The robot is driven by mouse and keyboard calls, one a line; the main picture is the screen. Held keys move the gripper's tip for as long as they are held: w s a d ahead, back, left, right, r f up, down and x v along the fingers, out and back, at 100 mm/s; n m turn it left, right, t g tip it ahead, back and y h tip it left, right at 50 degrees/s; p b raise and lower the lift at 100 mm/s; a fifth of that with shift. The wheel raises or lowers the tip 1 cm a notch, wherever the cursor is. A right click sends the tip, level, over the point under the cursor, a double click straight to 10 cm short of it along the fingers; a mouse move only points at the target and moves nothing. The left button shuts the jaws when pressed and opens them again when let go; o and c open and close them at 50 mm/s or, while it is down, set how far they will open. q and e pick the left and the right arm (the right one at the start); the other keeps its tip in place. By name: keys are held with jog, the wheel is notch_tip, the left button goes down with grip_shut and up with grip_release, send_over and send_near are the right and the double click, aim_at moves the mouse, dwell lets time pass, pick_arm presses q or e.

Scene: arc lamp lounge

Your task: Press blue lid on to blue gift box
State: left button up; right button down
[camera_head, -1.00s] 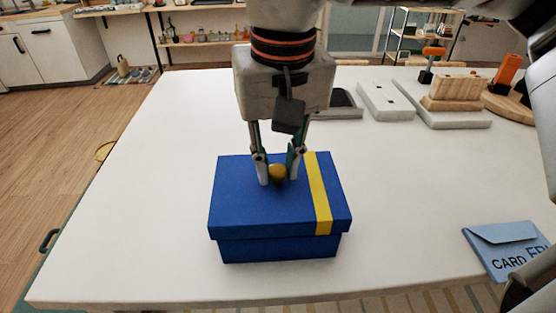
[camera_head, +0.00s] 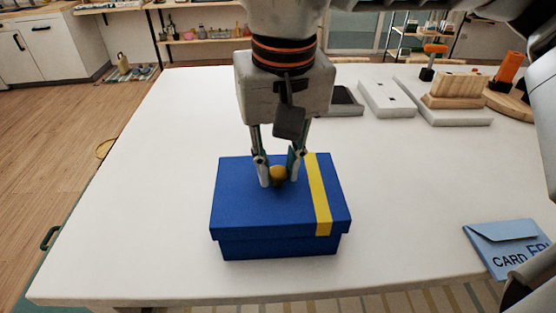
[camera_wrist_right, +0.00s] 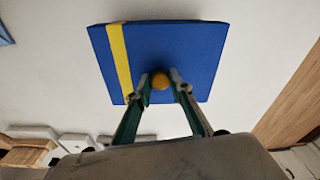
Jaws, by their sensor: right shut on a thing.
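The blue lid (camera_head: 255,205) with a yellow stripe (camera_head: 318,195) sits on top of the blue gift box (camera_head: 280,246), over its upper part. The lid looks level; its rim overhangs the box walls. In the right wrist view the lid (camera_wrist_right: 190,55) and the knob (camera_wrist_right: 160,81) show between the fingertips (camera_wrist_right: 160,80). The inside of the box is hidden. My left gripper is not clearly in view.
A blue card envelope (camera_head: 505,245) lies at the table's right front. A wooden block on a white slab (camera_head: 455,117), a white block (camera_head: 386,99) and a dark tray (camera_head: 346,101) stand at the back right. The white table (camera_head: 140,200) is clear left of the box.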

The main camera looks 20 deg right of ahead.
aim_at(279, 173)
pick_arm(q)
jog(key=shift+s+f+b, duration=0.4)
jog(key=shift+f+b, duration=0.05)
jog(key=shift+f, duration=0.35)
pick_arm(e)
jog(key=shift+f, duration=1.55)
jog(key=c, duration=1.7)
grip_release()
pick_arm(q)
jog(key=shift+w+r, duration=0.1)
pick_arm(e)
jog(key=r, duration=0.4)
jog(key=s+r, duration=0.1)
jog(key=r, duration=0.7)
jog(key=shift+s, duration=0.25)
